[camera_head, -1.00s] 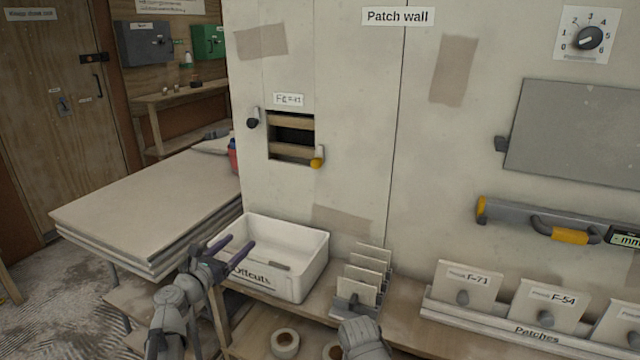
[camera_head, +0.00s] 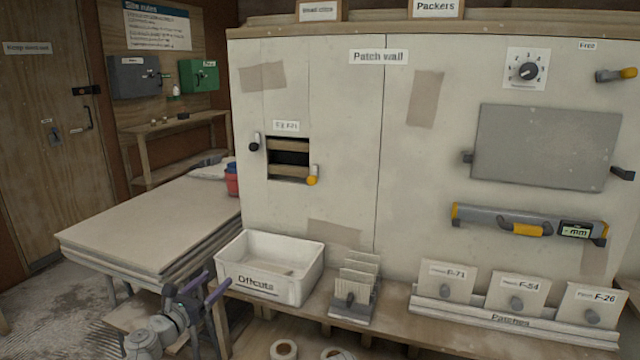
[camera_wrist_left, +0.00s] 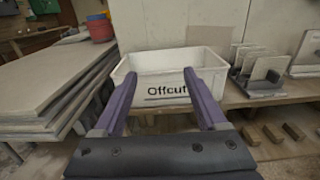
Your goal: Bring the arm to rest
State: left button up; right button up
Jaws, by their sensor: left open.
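My left gripper (camera_head: 196,290) is at the lower left of the head view, in front of the white Offcuts bin (camera_head: 262,288) and beside the stacked boards. Its two purple fingers are spread apart with nothing between them. In the left wrist view the open fingers (camera_wrist_left: 164,100) point toward the bin (camera_wrist_left: 165,98), with its label between them. The fingers look apart from the bin, though the exact gap is hard to tell. A small grey piece shows inside the bin. My right gripper does not show in the head view.
Stacked boards (camera_head: 150,225) lie on a table at the left. A rack of small panels (camera_head: 352,290) and the Patches tray (camera_head: 500,318) stand on the bench right of the bin. The patch wall (camera_head: 330,90) rises behind, with an opening (camera_head: 290,158). Tape rolls (camera_head: 284,349) sit below.

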pick_arm(q)
jog(key=s+d+f+m+g+h, duration=0.1)
jog(key=s+d+f+m+g, duration=0.25)
jog(key=d+m, duration=0.3)
jog(key=s+d+f+m+g+h, duration=0.1)
jog(key=s+d+f+m+g, duration=0.2)
jog(key=d+f+m, duration=0.3)
jog(key=s+d+f+m+g+h, duration=0.1)
jog(key=s+d+f+m+g, duration=0.25)
jog(key=d+m, duration=0.35)
jog(key=s+d+f+m+g+y, duration=0.1)
jog(key=s+f+m+g+y, duration=0.35)
jog(key=s+m, duration=0.35)
jog(key=s+d+f+m+g+y, duration=0.1)
jog(key=s+f+m+g+y, duration=0.25)
jog(key=s+m+y, duration=0.35)
notch_tip(320, 180, up, 26)
jog(key=m+h+p, duration=0.1)
jog(key=p, duration=2.6)
jog(key=shift+s+a+t, duration=0.35)
jog(key=shift+a+t, duration=0.05)
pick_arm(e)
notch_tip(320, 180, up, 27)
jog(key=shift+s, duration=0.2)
